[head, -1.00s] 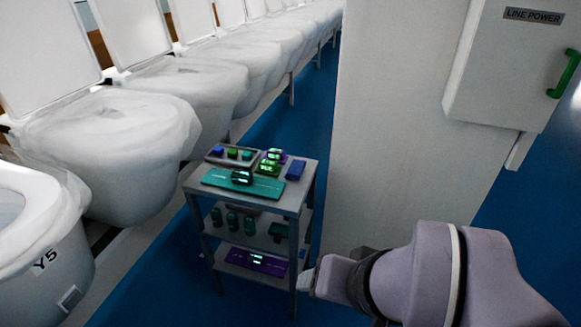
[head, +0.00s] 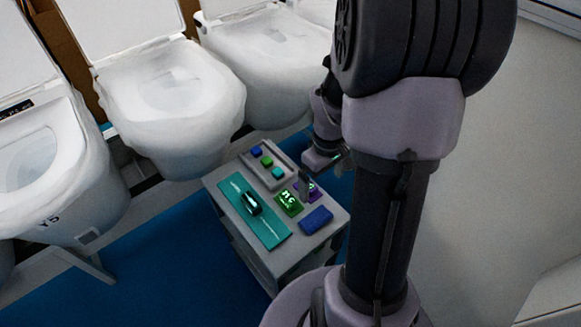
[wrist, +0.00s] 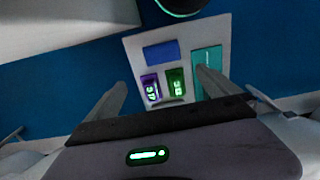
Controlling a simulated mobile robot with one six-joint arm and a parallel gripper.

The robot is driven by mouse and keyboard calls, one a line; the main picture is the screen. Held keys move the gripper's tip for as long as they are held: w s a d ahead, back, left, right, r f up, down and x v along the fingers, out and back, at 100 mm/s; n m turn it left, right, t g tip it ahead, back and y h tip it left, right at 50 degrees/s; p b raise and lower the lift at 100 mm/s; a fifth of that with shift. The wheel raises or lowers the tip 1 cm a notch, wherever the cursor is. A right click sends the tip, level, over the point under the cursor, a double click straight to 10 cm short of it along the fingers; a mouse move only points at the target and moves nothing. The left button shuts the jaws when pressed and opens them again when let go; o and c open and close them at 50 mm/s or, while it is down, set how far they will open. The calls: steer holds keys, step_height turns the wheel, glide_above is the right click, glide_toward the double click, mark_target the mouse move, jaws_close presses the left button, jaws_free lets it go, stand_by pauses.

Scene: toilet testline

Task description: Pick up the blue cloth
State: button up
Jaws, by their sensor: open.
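The blue cloth (head: 316,220) lies as a small folded block on the top of the grey cart (head: 283,265), at its near right corner. It also shows in the wrist view (wrist: 160,51), ahead of the fingertips and apart from them. My gripper (head: 312,180) hangs over the cart's far right side, beyond the cloth in the head view. Its fingers are apart and empty in the wrist view (wrist: 162,80). My arm hides part of the area to the right of the cart.
A green card (head: 289,203) and a purple card (head: 312,196) lie beside the cloth. A teal mat (head: 265,230) bears a dark device (head: 250,204). A tray (head: 252,168) holds small coloured blocks. Wrapped toilets (head: 170,105) line the back.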

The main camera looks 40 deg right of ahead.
steer(key=b, duration=0.5)
glide_above(316, 217)
steer(key=f, duration=1.2)
steer(key=shift+s+a, duration=0.1)
steer(key=shift+a, duration=0.1)
step_height(316, 217, down, 5)
steer(key=b, duration=0.2)
steer(key=shift+d+f+b, duration=0.1)
steer(key=shift+d+b, duration=0.05)
steer(key=shift+b, duration=0.25)
steer(key=shift+r, duration=0.2)
steer(key=c, duration=1.1)
